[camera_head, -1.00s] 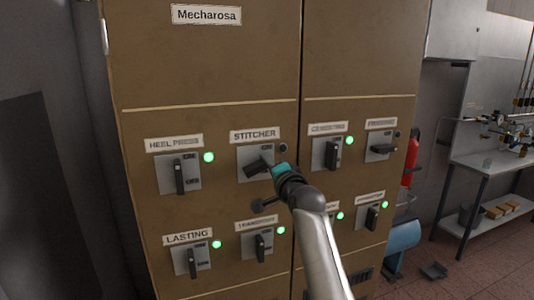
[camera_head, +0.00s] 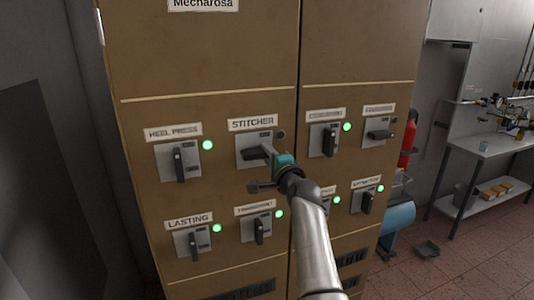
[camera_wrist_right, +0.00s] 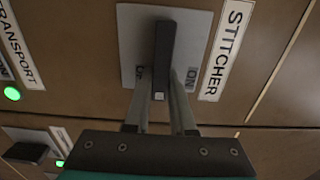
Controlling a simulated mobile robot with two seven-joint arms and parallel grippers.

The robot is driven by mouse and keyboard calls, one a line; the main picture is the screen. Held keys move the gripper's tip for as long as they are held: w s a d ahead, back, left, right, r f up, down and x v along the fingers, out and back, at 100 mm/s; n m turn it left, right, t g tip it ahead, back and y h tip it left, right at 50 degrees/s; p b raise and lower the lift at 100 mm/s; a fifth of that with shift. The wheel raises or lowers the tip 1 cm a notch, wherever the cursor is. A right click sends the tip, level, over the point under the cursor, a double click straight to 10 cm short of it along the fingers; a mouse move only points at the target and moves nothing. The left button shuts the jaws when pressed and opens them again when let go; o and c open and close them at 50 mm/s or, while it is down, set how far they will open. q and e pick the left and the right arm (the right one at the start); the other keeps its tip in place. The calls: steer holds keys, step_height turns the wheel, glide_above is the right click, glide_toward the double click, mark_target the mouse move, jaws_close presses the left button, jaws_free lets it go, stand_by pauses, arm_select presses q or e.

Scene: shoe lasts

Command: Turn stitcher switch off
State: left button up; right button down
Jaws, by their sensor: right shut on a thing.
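The stitcher switch (camera_head: 250,152) is on the brown cabinet, on a grey plate under the label "STITCHER". Its dark handle lies roughly sideways, and the lamp beside its plate (camera_head: 281,134) is dark. My right gripper (camera_head: 273,156) is at this handle and shut on it. In the right wrist view, the handle (camera_wrist_right: 164,45) runs between the two fingers of the gripper (camera_wrist_right: 162,85). The ON mark (camera_wrist_right: 190,80) shows at one side; the mark on the other side is partly covered by a finger. My left gripper is not in view.
The heel press switch (camera_head: 179,160) is to the left, with a green lamp. The lasting switch (camera_head: 193,241) and transport switch (camera_head: 258,228) are below, with green lamps. More switches are to the right. A metal table (camera_head: 490,148) stands at the far right.

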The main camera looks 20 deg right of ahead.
steer(key=shift+f, duration=0.1)
steer(key=c, duration=0.8)
jaws_free()
steer(key=shift+o, duration=0.2)
steer(key=shift+s, duration=0.1)
steer(key=s+b, duration=0.1)
steer(key=s, duration=1.4)
steer(key=shift+d, duration=0.25)
